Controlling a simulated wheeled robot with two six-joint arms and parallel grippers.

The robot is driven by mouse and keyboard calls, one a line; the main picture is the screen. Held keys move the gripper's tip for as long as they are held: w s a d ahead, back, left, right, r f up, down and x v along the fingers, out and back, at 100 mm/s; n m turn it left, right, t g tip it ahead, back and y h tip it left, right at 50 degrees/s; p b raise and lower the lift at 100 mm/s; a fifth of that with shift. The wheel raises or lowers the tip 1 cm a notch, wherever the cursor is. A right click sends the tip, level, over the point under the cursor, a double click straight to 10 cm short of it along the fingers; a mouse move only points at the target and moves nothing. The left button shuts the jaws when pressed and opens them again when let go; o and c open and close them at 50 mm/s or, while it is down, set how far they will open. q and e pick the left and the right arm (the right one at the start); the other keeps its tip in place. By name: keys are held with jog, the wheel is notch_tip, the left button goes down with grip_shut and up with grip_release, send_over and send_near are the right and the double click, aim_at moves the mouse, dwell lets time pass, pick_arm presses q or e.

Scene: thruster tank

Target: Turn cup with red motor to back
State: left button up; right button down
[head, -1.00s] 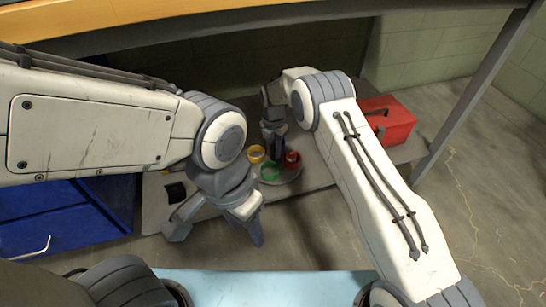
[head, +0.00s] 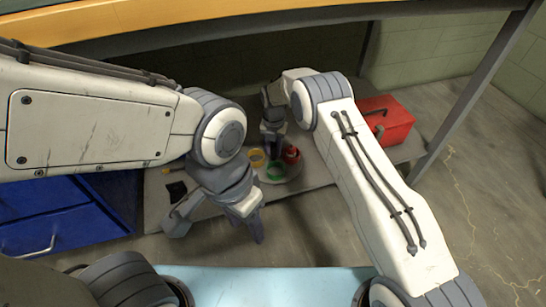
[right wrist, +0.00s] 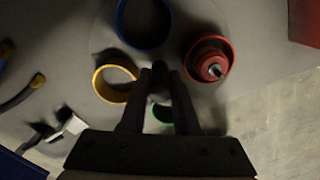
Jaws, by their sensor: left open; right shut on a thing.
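A round turntable (head: 297,173) carries several coloured cups. In the right wrist view the red cup (right wrist: 230,52) is at right and holds a red motor (right wrist: 210,66) with a metal shaft. The blue cup (right wrist: 145,42) is at the top, the yellow cup (right wrist: 98,82) at left, and the green cup (right wrist: 162,114) is partly hidden by my fingers. In the head view the red cup (head: 291,155) is on the right side. My right gripper (right wrist: 160,75) is shut on a dark post in the turntable's middle. My left gripper (head: 219,233) is open and empty, nearer the robot.
A red toolbox (head: 388,122) stands right of the turntable on the low shelf (head: 320,172). A blue drawer cabinet (head: 60,225) is at left, and a table edge (head: 230,25) spans above.

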jog(key=shift+r+n+p, duration=0.1)
jog(key=shift+n+p, duration=0.2)
jog(key=shift+n, duration=1.4)
jog(key=c, duration=0.8)
grip_release()
jog(key=shift+o, duration=0.2)
